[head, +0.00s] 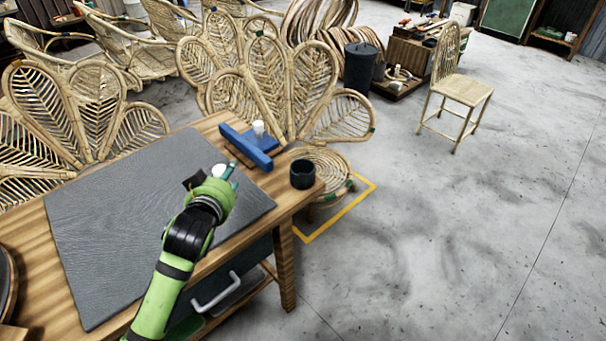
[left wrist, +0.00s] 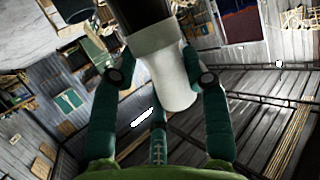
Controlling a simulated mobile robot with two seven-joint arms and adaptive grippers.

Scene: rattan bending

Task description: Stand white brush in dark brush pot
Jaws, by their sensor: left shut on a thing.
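The white brush (left wrist: 172,80) is held between the fingers of my left gripper (left wrist: 163,78). In the left wrist view it has a pale handle, a grey band and a dark end running out of the top of the picture. In the head view my left gripper (head: 222,172) is over the right part of the dark mat, and only a small white part of the brush (head: 218,170) shows. The dark brush pot (head: 302,174) stands upright at the table's right corner, to the right of the gripper and apart from it. My right gripper is not in view.
The wooden table (head: 240,241) carries a dark grey mat (head: 120,200). A blue tool (head: 246,148) with a white knob lies near the back edge, left of the pot. Rattan chairs (head: 262,85) stand close behind the table.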

